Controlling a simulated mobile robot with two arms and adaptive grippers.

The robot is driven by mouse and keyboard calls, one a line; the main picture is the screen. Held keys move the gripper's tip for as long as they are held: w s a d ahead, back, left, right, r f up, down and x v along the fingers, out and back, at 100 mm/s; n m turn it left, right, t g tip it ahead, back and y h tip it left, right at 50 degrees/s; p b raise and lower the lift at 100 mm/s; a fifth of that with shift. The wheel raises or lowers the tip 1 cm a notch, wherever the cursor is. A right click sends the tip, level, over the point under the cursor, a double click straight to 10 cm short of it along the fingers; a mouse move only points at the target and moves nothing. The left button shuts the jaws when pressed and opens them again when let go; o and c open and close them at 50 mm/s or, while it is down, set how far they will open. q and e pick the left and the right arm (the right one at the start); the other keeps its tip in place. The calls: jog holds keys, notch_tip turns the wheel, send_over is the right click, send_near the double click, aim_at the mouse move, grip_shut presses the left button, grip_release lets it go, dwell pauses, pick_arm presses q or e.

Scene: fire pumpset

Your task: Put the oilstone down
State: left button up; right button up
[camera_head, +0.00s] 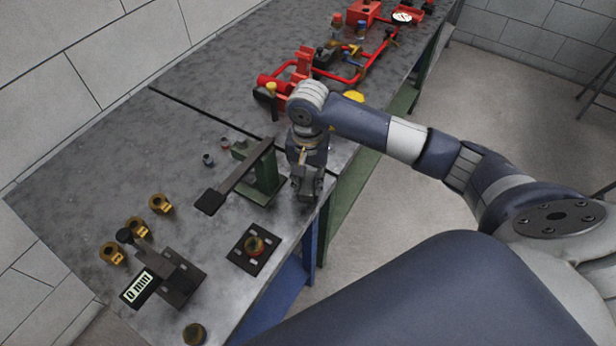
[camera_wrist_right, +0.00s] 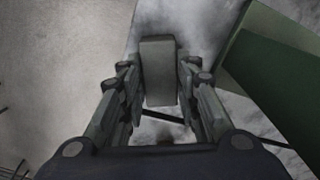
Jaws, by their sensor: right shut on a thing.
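My right gripper (camera_head: 307,182) points down at the front edge of the grey bench. In the right wrist view the gripper (camera_wrist_right: 160,88) is shut on the oilstone (camera_wrist_right: 158,72), a plain grey-brown block between the two fingers. The oilstone's far end sticks out past the fingertips, over the bench top. I cannot tell whether it touches the bench. In the head view I cannot make out the oilstone clearly at the gripper. My left gripper is not in view.
A green stand with a dark flat arm (camera_head: 265,175) is just left of the gripper and shows green in the wrist view (camera_wrist_right: 275,75). Brass rings (camera_head: 160,203), a gauge display (camera_head: 139,288) and a black plate (camera_head: 254,250) lie nearer. Red pipework (camera_head: 340,75) stands farther back.

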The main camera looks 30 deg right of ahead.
aim_at(308, 183)
jog(key=shift+f, duration=0.1)
jog(key=o, duration=0.9)
jog(key=shift+o, duration=0.2)
jog(key=shift+r, duration=0.6)
notch_tip(308, 183, up, 11)
jog(key=b, duration=0.3)
